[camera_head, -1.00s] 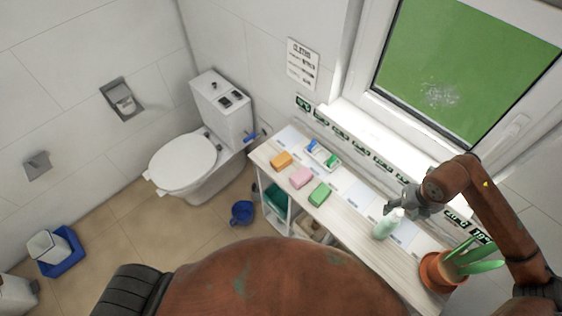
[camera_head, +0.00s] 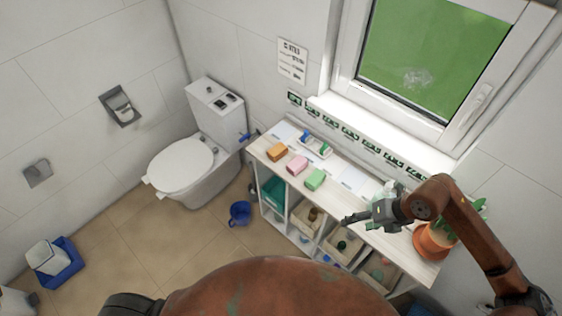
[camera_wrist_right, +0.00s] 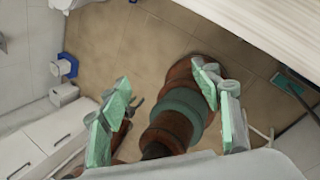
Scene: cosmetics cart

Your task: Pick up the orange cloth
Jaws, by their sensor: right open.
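The orange cloth (camera_head: 277,152) is a small folded block on the left end of the white cart top (camera_head: 350,205). A pink cloth (camera_head: 297,165) and a green cloth (camera_head: 315,179) lie in a row to its right. My right gripper (camera_head: 350,219) is over the cart's front edge, well to the right of the orange cloth. It is open and empty; its green-padded fingers (camera_wrist_right: 165,112) are spread in the wrist view, with floor and my own body behind them. The wrist view does not show the orange cloth. My left gripper is not in view.
A small tray (camera_head: 315,145) with blue and green items sits behind the cloths. A potted plant (camera_head: 432,242) stands at the cart's right end, partly behind my right arm. The toilet (camera_head: 187,165) is left of the cart. A blue bucket (camera_head: 239,213) stands on the floor.

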